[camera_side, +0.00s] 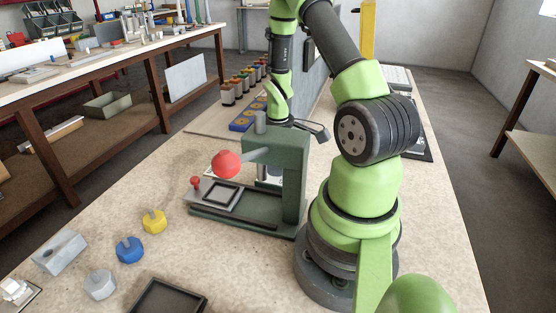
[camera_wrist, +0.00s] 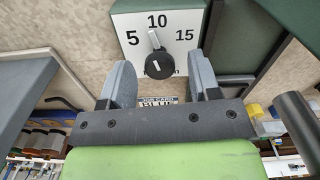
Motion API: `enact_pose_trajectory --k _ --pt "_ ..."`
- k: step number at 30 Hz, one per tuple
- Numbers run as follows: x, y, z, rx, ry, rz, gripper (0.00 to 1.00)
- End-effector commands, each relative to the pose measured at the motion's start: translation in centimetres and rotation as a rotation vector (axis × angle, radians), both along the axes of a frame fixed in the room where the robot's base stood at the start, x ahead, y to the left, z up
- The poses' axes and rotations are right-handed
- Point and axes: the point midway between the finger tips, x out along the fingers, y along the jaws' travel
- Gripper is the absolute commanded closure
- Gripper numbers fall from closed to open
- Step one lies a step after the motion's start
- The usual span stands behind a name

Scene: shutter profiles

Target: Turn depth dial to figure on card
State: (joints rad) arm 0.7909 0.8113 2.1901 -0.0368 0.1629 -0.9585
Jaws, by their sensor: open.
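The depth dial (camera_wrist: 158,65) is a black knob on a white plate marked 5, 10 and 15 in the wrist view. Its narrow end points up and slightly left, close to the 10. My gripper (camera_wrist: 159,75) is open, with one grey finger on each side of the knob; I cannot tell whether either touches it. A printed card (camera_wrist: 158,101) shows below the plate, with "BLUE" partly readable; my gripper hides its lower part. In the side view my gripper (camera_side: 312,129) is behind the green press (camera_side: 290,165), and the dial's face is hidden.
The press has a red ball handle (camera_side: 226,164) and a base (camera_side: 250,222) on the bench. A yellow knob (camera_side: 154,221), a blue knob (camera_side: 129,249) and a grey knob (camera_side: 100,284) lie at front left. A dark tray (camera_side: 168,298) is at the front edge.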

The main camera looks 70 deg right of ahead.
Motion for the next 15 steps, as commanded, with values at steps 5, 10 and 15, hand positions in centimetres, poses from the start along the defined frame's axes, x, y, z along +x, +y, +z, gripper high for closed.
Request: enact_pose_trajectory --k 5,10,15 --pt "0.01 -0.02 -0.35 -0.001 -0.001 0.000 0.43" --pt "0.01 -0.02 -0.32 -0.001 -0.001 0.000 0.48" --pt "0.01 -0.02 -0.31 -0.001 -0.001 0.000 0.87"
